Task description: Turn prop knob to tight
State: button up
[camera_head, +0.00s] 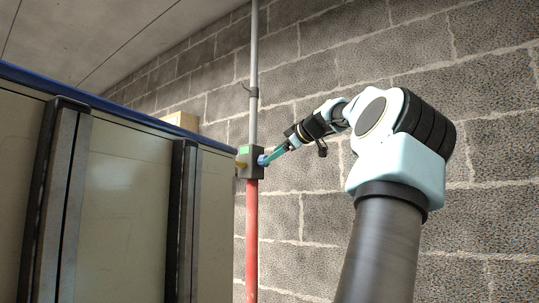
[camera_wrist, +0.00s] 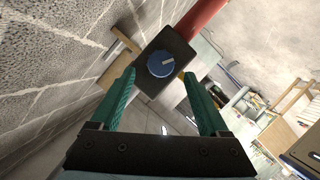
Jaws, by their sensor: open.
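The prop knob (camera_wrist: 161,64) is a round blue dial with a pale pointer mark, set on the face of a dark box (camera_wrist: 176,44). In the head view the knob (camera_head: 262,160) shows edge-on at the right side of the dark box (camera_head: 250,170), which joins a grey upper pole and a red lower pole. My gripper (camera_head: 272,157) reaches in from the right, its green fingertips close to the knob. In the wrist view my gripper (camera_wrist: 157,78) is open, with the knob between and ahead of its green fingers. Whether the fingers touch the knob cannot be told.
A large pale panel with dark uprights and a blue top edge (camera_head: 150,121) fills the left. A yellow part (camera_head: 240,164) sticks out of the box's left side. A block wall (camera_head: 300,80) stands behind. Cluttered shelves (camera_wrist: 250,105) show at the right of the wrist view.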

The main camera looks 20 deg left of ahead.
jog(key=shift+p+x, duration=0.65)
jog(key=shift+x, duration=1.45)
jog(key=shift+a, duration=0.1)
jog(key=shift+c, duration=0.2)
grip_shut()
